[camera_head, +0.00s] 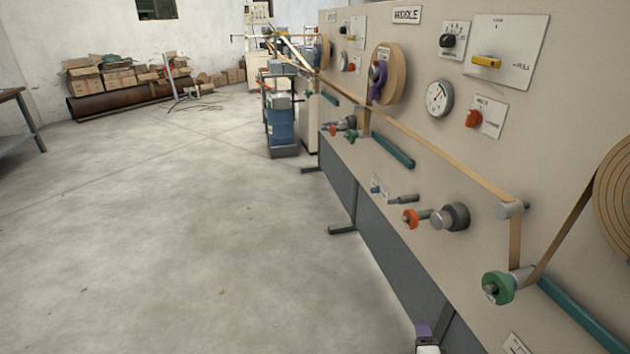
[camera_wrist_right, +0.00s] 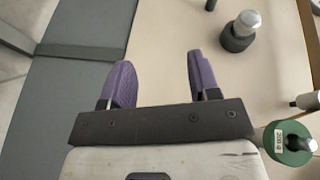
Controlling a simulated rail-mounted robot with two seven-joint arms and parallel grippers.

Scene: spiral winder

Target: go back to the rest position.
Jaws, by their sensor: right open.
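My right gripper (camera_head: 427,335) shows only partly at the bottom edge of the head view, low in front of the machine panel. In the right wrist view its two purple fingers (camera_wrist_right: 160,82) stand apart with nothing between them. They face the beige panel (camera_wrist_right: 165,30) and the grey lower part. My left gripper is not in view.
The winder panel (camera_head: 455,50) fills the right side, with a green roller (camera_head: 498,287), a grey knob (camera_head: 450,217) and a red knob (camera_head: 411,218) jutting out. Tan tape (camera_head: 450,157) runs along it.

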